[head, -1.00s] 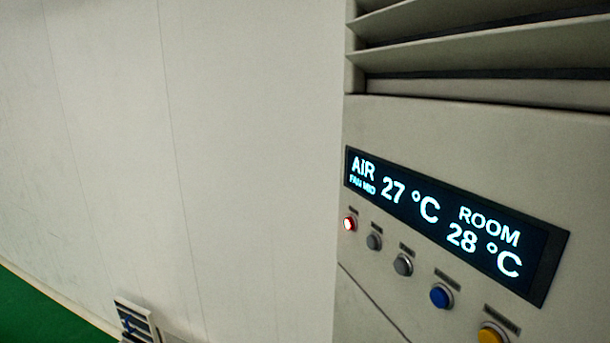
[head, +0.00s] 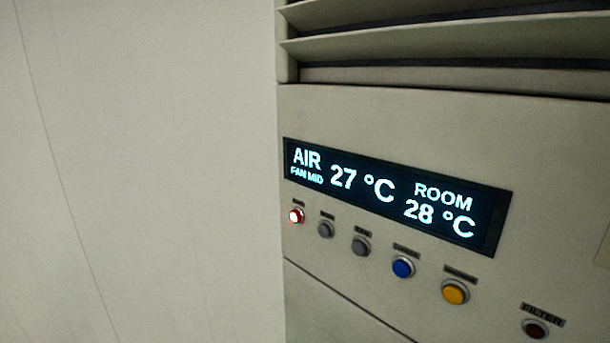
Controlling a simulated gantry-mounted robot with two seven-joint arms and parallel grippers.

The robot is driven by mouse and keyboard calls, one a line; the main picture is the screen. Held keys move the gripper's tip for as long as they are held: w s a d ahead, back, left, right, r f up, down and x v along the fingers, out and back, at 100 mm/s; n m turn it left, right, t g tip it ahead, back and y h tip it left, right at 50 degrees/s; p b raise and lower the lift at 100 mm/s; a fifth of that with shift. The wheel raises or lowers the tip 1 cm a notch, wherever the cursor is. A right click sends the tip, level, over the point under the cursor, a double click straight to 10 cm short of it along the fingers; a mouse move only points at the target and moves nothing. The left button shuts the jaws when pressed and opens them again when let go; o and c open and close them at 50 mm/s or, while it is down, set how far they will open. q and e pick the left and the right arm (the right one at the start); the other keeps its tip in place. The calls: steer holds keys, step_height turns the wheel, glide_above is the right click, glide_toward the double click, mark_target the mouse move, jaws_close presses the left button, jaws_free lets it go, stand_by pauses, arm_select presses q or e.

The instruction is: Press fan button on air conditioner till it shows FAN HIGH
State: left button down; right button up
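The air conditioner (head: 420,120) fills the right side of the head view. Its dark display (head: 390,194) reads AIR, FAN MID, 27 °C, ROOM 28 °C. A row of buttons runs below the display. From left to right they are a lit red one (head: 296,216), a grey one (head: 326,229), another grey one (head: 361,245), a blue one (head: 403,267), a yellow one (head: 455,292) and a dark brown one (head: 535,328). Neither of my grippers is in view.
A pale wall (head: 140,170) fills the left side. Louvre slats (head: 430,45) cross the top of the air conditioner. A seam in the panel runs below the buttons. The space in front of the buttons looks clear.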

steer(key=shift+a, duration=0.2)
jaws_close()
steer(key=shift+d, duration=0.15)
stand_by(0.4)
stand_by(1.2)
